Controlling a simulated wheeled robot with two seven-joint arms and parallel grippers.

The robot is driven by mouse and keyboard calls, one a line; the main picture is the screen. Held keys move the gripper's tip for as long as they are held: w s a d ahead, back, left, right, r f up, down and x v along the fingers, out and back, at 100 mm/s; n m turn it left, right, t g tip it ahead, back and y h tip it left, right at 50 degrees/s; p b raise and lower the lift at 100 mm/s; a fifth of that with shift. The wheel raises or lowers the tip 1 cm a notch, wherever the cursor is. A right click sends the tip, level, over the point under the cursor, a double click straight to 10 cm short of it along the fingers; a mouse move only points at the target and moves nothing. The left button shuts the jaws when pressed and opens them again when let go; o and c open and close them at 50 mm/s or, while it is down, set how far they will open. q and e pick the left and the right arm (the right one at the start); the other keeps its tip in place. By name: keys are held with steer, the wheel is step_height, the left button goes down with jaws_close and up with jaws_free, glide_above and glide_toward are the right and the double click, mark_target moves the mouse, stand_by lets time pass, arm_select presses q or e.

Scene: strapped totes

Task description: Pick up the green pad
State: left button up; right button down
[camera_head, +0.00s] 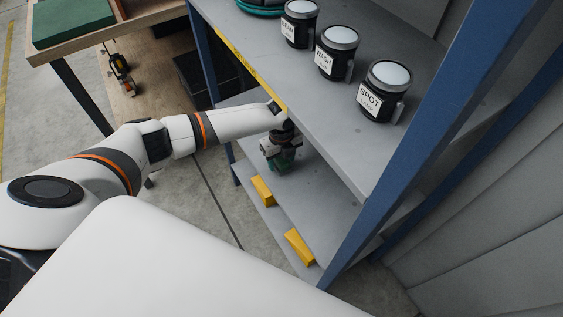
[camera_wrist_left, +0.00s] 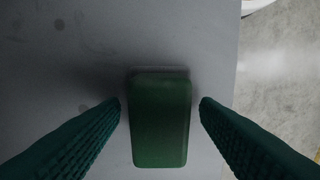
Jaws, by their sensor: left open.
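The green pad (camera_wrist_left: 160,122) lies on a grey shelf surface in the left wrist view. It is a dark green, rounded block, longer than wide. My left gripper (camera_wrist_left: 160,102) is open, with one teal ribbed finger on each side of the pad and a visible gap on both sides. In the head view my left gripper (camera_head: 281,160) is under the upper shelf, over the lower shelf. There I cannot tell the pad from the teal fingers. My right gripper is not in view.
The upper grey shelf (camera_head: 300,84) has a yellow front edge and carries several dark lidded canisters (camera_head: 384,92). Two yellow blocks (camera_head: 299,247) sit along the lower shelf's (camera_head: 308,205) front. A blue post (camera_head: 420,130) stands at right. A green slab (camera_head: 70,22) lies on the bench.

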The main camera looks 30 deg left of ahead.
mark_target(281, 158)
arm_select(q)
steer(key=shift+c, duration=0.6)
steer(key=c, duration=0.9)
steer(key=shift+r, duration=0.15)
steer(key=shift+c, duration=0.2)
steer(key=shift+r, duration=0.6)
step_height(281, 158, up, 2)
steer(key=shift+r, duration=0.1)
steer(key=s+a, duration=0.4)
steer(key=s, duration=0.3)
steer(key=s+a, duration=0.5)
steer(key=s, duration=0.3)
steer(key=shift+s, duration=0.3)
